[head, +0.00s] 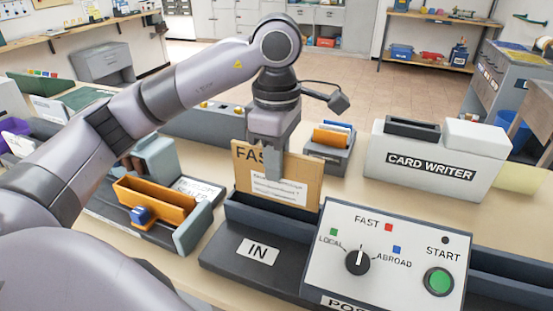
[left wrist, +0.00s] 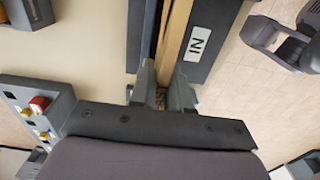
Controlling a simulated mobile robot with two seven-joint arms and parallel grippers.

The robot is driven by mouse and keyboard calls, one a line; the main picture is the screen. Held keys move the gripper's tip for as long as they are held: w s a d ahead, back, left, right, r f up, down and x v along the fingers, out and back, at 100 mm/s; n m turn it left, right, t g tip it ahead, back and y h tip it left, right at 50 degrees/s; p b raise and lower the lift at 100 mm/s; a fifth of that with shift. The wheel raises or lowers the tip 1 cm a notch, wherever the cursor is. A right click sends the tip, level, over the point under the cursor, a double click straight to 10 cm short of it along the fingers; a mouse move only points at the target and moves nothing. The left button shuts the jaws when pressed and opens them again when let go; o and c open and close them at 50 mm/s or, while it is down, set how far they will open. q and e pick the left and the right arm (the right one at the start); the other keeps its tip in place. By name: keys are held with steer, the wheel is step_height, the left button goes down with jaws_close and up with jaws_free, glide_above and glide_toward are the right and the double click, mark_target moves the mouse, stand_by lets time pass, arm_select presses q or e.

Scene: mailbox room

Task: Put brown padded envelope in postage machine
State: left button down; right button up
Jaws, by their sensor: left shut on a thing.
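The brown padded envelope (head: 248,178) is upright, with a white label and the printed letters "FAS" partly showing. My left gripper (head: 273,165) is shut on its top edge from above. The envelope's lower edge is at the dark IN slot (head: 235,208) of the postage machine (head: 385,262); how deep it sits is hidden by the slot's front wall. In the left wrist view the fingers (left wrist: 163,85) hold the envelope (left wrist: 177,30) beside the IN label (left wrist: 199,41). The machine's dial (head: 358,261) and green START button (head: 438,281) are in view. My right gripper is not in view.
A card writer (head: 430,160) stands behind the machine on the right. An orange-slotted device (head: 155,202) is at the left, close to my arm. A grey holder with envelopes (head: 330,145) stands just behind the envelope.

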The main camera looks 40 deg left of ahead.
mark_target(277, 200)
arm_select(q)
steer(key=shift+f+b, duration=1.2)
steer(key=shift+f, duration=0.3)
steer(key=shift+f+b, duration=1.2)
steer(key=shift+f, duration=0.3)
steer(key=c, duration=1)
jaws_free()
steer(key=shift+r, duration=0.1)
steer(key=shift+r, duration=0.1)
step_height(277, 200, up, 7)
steer(key=p, duration=0.6)
